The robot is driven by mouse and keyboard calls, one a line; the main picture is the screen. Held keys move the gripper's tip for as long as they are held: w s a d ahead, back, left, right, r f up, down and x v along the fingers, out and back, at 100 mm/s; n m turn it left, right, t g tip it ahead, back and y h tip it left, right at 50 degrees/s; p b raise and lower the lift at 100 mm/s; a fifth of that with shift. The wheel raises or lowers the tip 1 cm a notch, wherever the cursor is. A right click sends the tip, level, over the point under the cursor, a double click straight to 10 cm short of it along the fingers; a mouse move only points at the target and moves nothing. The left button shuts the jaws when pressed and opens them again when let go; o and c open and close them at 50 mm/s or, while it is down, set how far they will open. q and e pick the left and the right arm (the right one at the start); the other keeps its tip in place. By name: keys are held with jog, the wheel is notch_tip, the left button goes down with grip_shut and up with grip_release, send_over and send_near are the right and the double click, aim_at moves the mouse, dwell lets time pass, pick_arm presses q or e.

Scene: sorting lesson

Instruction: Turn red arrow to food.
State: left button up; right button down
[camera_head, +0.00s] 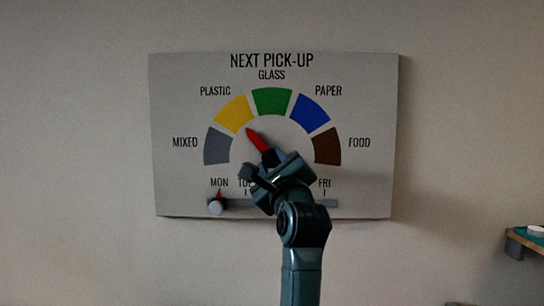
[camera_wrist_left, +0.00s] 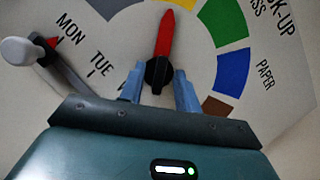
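The red arrow (camera_head: 257,141) is on the wall board's dial and points up and left, at the yellow PLASTIC segment (camera_head: 235,113). The brown FOOD segment (camera_head: 327,146) is at the dial's right end. In the left wrist view, the red arrow (camera_wrist_left: 165,37) has a black knob (camera_wrist_left: 158,74) at its base. My left gripper (camera_head: 272,160) is in front of the dial's centre and hides the knob in the head view. In the wrist view its fingers (camera_wrist_left: 159,80) are apart, one on each side of the knob, seemingly with slight gaps. My right gripper is not in view.
Below the dial, a day slider with a pale knob (camera_head: 215,207) stands at MON on a grey track (camera_head: 323,203); my left arm covers part of it. The grey MIXED segment (camera_head: 217,147) is at the left. A small shelf (camera_head: 526,240) is at the far right.

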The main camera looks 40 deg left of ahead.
pick_arm(q)
jog(key=shift+w+a+r, duration=0.15)
jog(key=shift+w+a, duration=0.1)
jog(key=shift+a, duration=0.15)
grip_shut()
dwell(0.4)
